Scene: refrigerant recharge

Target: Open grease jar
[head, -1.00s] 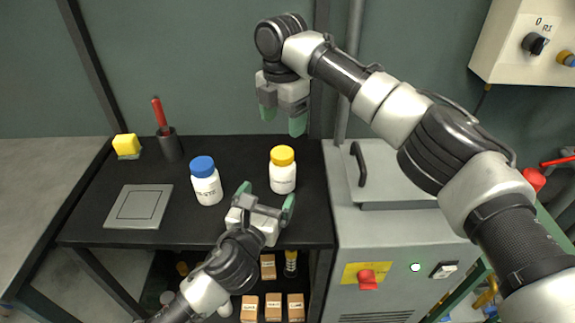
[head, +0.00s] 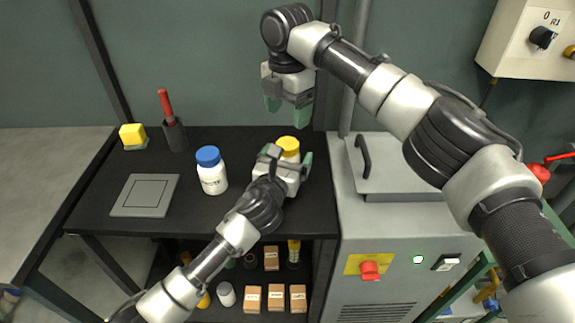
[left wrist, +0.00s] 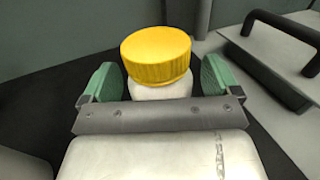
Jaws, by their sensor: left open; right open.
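A white jar with a yellow lid (head: 288,144) stands upright on the black bench; in the head view my left gripper hides most of its body. My left gripper (head: 286,156) is open at this jar. In the left wrist view, the yellow lid (left wrist: 157,56) and white neck show between the green fingers, with a gap on each side. A second white jar with a blue lid (head: 211,172) stands to the left; I cannot read either label surely. My right gripper (head: 288,110) is open and empty, pointing down above and behind the yellow-lidded jar.
A grey square plate (head: 145,196), a yellow sponge (head: 132,136) and a dark cup (head: 174,136) with a red-handled tool are on the bench's left. A grey machine (head: 390,225) adjoins at right. Small boxes (head: 276,299) sit on the shelf below.

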